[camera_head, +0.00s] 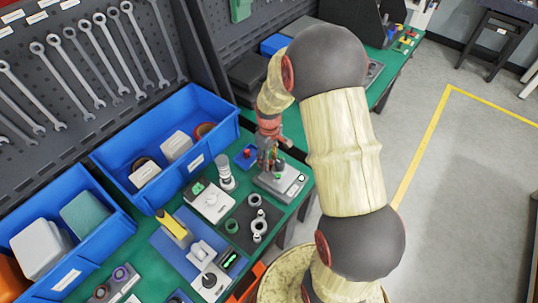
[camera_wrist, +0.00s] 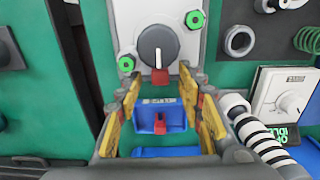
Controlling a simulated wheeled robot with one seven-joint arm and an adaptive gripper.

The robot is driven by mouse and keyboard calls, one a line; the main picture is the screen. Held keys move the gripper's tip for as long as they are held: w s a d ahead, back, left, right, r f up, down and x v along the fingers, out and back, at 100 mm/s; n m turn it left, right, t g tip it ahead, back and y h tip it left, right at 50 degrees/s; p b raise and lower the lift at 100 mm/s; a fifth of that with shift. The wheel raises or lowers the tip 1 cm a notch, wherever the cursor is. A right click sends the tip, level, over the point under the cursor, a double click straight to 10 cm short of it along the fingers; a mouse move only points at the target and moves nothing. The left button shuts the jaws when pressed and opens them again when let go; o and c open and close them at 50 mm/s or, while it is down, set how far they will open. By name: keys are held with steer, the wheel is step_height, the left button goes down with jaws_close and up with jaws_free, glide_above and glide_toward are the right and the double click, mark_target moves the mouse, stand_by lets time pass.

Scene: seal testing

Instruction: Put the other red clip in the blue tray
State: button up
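My gripper (camera_wrist: 160,82) is open, its yellow-padded fingers spread wide in the wrist view. A red clip (camera_wrist: 160,76) shows between the fingertips, at the lower edge of a round dark knob on a pale device; I cannot tell whether the fingers are level with it. The small blue tray (camera_wrist: 142,123) appears between the fingers, lower in the picture, with another red clip (camera_wrist: 160,122) in it. In the head view my gripper (camera_head: 271,160) points down over the pale device (camera_head: 284,186), and the blue tray (camera_head: 241,163) lies just left of it.
A black-and-white striped cylinder (camera_wrist: 258,137) stands close to the right finger. Large blue bins (camera_head: 133,200) and a tool board with wrenches (camera_head: 75,60) line the bench's left side. Metal rings lie on a dark mat (camera_head: 243,236).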

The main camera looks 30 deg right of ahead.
steer(key=shift+f, duration=0.95)
steer(key=shift+c, duration=1.2)
jaws_close()
